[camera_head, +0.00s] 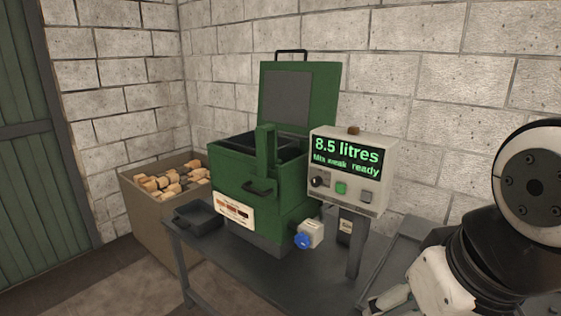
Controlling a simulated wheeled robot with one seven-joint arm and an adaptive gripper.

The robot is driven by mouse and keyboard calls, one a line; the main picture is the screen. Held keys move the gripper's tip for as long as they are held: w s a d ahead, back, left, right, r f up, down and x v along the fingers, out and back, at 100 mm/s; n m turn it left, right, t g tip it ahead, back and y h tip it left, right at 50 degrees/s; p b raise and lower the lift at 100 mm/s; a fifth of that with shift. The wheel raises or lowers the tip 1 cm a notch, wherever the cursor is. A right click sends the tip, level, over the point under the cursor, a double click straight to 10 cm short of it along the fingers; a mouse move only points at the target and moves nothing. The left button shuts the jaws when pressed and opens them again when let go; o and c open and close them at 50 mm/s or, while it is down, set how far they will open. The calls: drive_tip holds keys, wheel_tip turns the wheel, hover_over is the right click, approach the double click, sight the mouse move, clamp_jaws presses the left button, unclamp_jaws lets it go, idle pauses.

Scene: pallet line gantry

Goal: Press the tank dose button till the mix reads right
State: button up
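A pale control box (377,201) stands on a post at the right of the green tank (238,175). Its dark display (346,157) reads "8.5 litres" and, in smaller letters, "Mix weak ready". Below the display sit a dark round knob (319,181), a green button (341,188) and a grey square button (365,197). I cannot read labels, so which is the dose button is unclear. The tank's lid (287,91) stands open.
A white block with a blue knob (303,241) sits at the tank's lower right. A dark tray (199,219) is on the grey bench (262,286), left of the tank. A bin (150,219) of wood-coloured chunks stands behind left. The bench front is mostly clear.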

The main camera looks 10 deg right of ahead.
clamp_jaws()
idle(1.4)
